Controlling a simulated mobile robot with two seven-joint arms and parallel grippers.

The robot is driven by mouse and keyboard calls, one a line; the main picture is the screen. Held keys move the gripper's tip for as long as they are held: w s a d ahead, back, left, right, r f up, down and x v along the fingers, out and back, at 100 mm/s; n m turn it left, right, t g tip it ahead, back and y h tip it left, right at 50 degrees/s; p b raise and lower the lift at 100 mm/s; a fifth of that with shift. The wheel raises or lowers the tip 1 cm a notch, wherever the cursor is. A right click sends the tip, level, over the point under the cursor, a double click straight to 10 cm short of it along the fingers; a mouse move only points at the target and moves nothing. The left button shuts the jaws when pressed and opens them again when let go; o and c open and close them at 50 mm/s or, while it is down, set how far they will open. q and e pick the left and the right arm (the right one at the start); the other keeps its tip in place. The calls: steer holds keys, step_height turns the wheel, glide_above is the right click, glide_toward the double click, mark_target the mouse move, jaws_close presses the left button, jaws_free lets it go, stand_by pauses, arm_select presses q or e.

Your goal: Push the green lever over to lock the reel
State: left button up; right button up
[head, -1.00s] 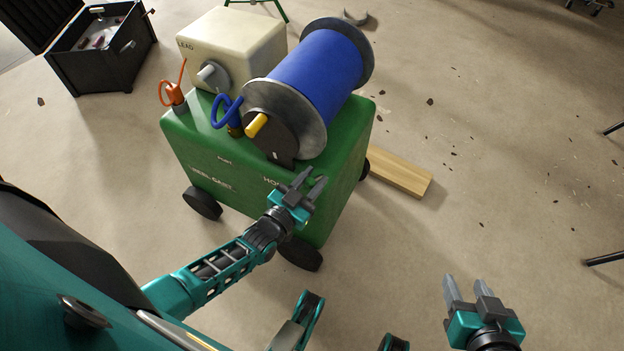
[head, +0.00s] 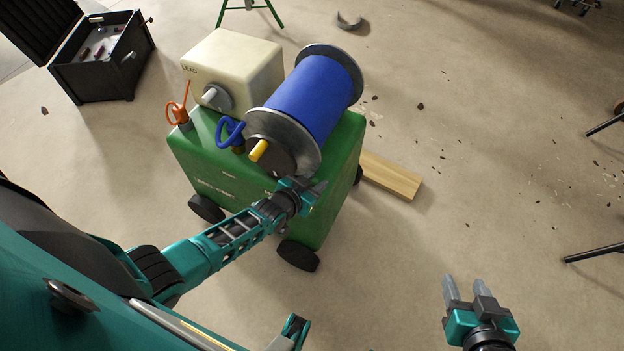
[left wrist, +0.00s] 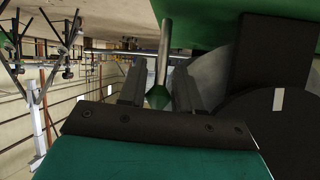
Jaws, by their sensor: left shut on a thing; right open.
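The blue reel (head: 312,95) with grey metal flanges lies on its axle on top of a green cart (head: 335,175). A yellow peg (head: 258,151) sticks out from the dark hub plate at its near end. In the left wrist view, the green lever (left wrist: 158,97) is a thin metal rod with a green knob, and the knob is between my left fingers. My left gripper (head: 306,186) is shut on it at the cart's near top edge, below the reel's near flange. The lever is hidden in the head view. My right gripper (head: 467,289) is open and empty over bare floor.
A cream box (head: 235,65) marked LEAD, an orange-handled tool (head: 180,112) and a blue loop (head: 230,131) are on the cart. A wooden plank (head: 390,176) lies right of the cart. An open black crate (head: 105,65) stands back left. The right-hand floor is mostly clear.

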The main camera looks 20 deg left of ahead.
arm_select(q)
steer(key=o, duration=0.8)
steer(key=shift+c, duration=0.2)
steer(key=shift+s, duration=0.1)
arm_select(e)
steer(key=shift+r, duration=0.1)
arm_select(q)
steer(key=shift+s+r, duration=0.2)
steer(key=shift+s, duration=0.05)
steer(key=p+v, duration=0.5)
steer(key=v, duration=0.7)
arm_select(e)
steer(key=r, duration=0.2)
steer(key=d+r, duration=0.1)
steer(key=shift+s+d, duration=0.1)
steer(key=shift+s, duration=0.25)
steer(key=shift+c, duration=0.2)
